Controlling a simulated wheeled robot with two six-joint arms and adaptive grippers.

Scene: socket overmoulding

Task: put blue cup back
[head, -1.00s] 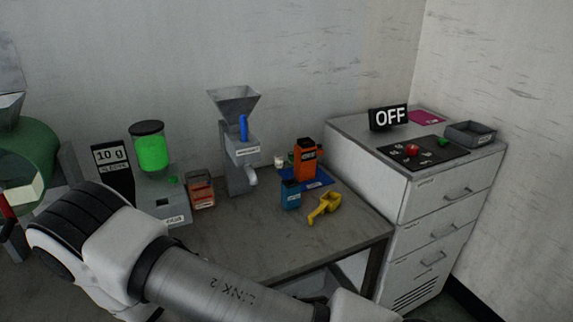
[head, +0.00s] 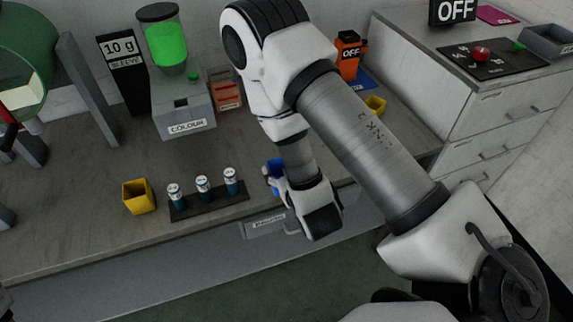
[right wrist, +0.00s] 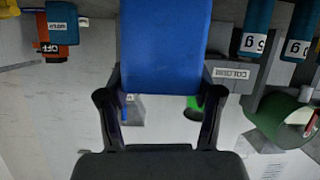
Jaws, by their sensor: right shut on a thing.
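The blue cup (right wrist: 165,45) fills the top middle of the right wrist view. My right gripper (right wrist: 160,92) has a dark finger on each side of it and is shut on it. In the head view only a small part of the blue cup (head: 275,170) shows past my right wrist, near the table's front edge and right of the rack. My right gripper (head: 272,183) is mostly hidden there by my own arm.
A dark rack (head: 208,207) with three teal weights and a yellow box (head: 138,197) stand near the front edge. The colour dispenser (head: 183,108) and orange container (head: 349,62) stand behind. Bare table (head: 75,190) lies left of the yellow box.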

